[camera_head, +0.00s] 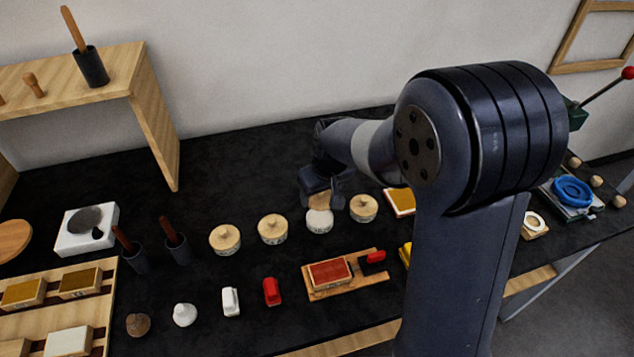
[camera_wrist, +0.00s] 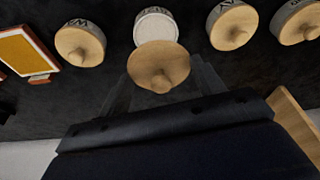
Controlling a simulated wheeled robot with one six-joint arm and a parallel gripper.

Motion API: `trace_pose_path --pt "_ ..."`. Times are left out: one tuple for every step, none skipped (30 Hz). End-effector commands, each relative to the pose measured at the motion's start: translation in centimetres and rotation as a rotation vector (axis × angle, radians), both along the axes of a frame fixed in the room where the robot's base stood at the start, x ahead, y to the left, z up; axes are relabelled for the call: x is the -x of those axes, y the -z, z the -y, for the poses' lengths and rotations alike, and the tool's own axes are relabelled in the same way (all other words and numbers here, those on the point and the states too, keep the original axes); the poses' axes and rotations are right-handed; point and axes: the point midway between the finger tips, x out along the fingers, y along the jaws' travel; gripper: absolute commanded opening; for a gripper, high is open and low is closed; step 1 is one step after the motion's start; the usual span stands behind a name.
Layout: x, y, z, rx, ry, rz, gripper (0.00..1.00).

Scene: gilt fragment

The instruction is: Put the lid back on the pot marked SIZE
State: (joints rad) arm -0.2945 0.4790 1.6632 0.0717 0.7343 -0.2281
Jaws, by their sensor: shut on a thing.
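My gripper (camera_head: 322,196) is shut on a round wooden lid (camera_head: 319,199) with a knob. In the wrist view the lid (camera_wrist: 158,66) sits between the two fingers, its knob facing the camera. A lidless white pot (camera_head: 319,222) stands on the dark bench just in front of the lid in the head view. In the wrist view this pot (camera_wrist: 155,27) is just beyond the lid, which overlaps its near edge. I cannot tell the gap in height between them. I cannot read the marking on this pot.
Lidded pots (camera_head: 272,229), (camera_head: 225,239) stand to the left and another lidded pot (camera_head: 363,208) close to the right. A red pad on a wooden board (camera_head: 330,275) lies in front. A wooden shelf (camera_head: 150,120) stands at the back left.

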Motion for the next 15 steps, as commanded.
trace_pose_path --pt "0.1 0.2 0.0 0.0 0.0 0.0 0.42" --pt "0.1 0.3 0.0 0.0 0.0 0.0 0.42" --pt "0.0 0.5 0.0 0.0 0.0 0.0 0.42" --pt "0.0 0.6 0.0 0.0 0.0 0.0 0.42" --pt "0.0 0.8 0.0 0.0 0.0 0.0 0.42" --pt "0.0 1.1 0.0 0.0 0.0 0.0 0.42" --pt "0.0 1.3 0.0 0.0 0.0 0.0 0.42" --pt "0.0 1.5 0.0 0.0 0.0 0.0 0.42" --pt "0.0 1.9 0.0 0.0 0.0 0.001 0.42" --pt "0.0 2.2 0.0 0.0 0.0 0.001 0.42" --pt "0.0 2.5 0.0 0.0 0.0 0.0 0.42" --pt "0.0 2.9 0.0 0.0 0.0 0.0 0.42" --pt "0.0 3.2 0.0 0.0 0.0 0.0 0.42" --pt "0.0 3.5 0.0 0.0 0.0 -0.001 0.42" --pt "0.0 3.9 0.0 0.0 0.0 -0.001 0.42"
